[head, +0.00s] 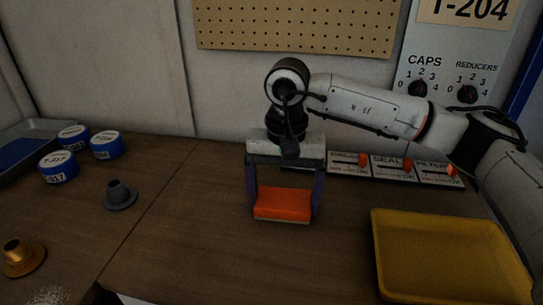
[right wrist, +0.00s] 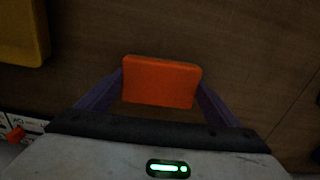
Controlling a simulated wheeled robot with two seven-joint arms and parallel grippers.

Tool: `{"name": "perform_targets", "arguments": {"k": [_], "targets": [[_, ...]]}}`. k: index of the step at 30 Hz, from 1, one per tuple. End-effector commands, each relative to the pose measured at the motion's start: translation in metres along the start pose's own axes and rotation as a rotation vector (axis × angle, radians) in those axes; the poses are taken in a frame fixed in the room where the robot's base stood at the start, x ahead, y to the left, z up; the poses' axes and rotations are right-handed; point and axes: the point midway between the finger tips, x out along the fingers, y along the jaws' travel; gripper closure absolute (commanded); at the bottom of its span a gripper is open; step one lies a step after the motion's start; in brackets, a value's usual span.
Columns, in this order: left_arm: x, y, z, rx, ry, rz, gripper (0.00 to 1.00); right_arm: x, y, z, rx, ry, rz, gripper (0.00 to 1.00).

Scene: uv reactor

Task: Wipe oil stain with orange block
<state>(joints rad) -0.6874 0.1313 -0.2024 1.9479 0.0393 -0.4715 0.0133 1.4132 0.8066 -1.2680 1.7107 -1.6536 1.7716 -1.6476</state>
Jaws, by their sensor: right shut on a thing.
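The orange block (head: 283,204) is held between the two fingers of my right gripper (head: 284,200), over the middle of the wooden table. In the head view a thin pale edge shows along its lower side; I cannot tell whether it touches the table. The right wrist view shows the same orange block (right wrist: 161,81) between the purple fingers of my right gripper (right wrist: 160,88). I see no clear oil stain; a pale speckled patch (head: 48,296) lies at the bottom left of the head view, and I cannot tell what it is. My left gripper is not in view.
A yellow tray (head: 386,284) stands at the right front. Blue cans (head: 58,167), a grey flanged part (head: 120,195) and a brass flanged part (head: 22,258) stand left. A blue-lined grey tray (head: 35,128) is far left. A labelled switch panel (head: 380,160) lies behind.

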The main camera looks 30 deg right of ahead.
Motion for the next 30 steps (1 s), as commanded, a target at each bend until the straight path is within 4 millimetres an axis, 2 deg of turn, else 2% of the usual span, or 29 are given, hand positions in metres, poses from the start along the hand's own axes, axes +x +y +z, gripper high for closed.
{"name": "perform_targets", "arguments": {"k": [4, 6, 9, 24, 30], "targets": [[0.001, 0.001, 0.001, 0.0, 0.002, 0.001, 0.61, 0.002, 0.008, -0.008, 0.007, 0.0, 0.003, 0.35], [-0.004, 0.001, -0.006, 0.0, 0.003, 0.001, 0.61, -0.006, 0.008, -0.008, 0.005, -0.001, 0.003, 0.35], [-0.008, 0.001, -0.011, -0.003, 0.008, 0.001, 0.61, -0.029, 0.008, -0.008, 0.005, 0.002, 0.001, 0.35], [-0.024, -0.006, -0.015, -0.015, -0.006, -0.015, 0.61, -0.073, 0.011, -0.008, 0.012, 0.0, 0.0, 0.35], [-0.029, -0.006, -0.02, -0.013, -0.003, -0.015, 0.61, -0.083, 0.013, -0.008, 0.014, 0.0, 0.0, 0.35]]}}
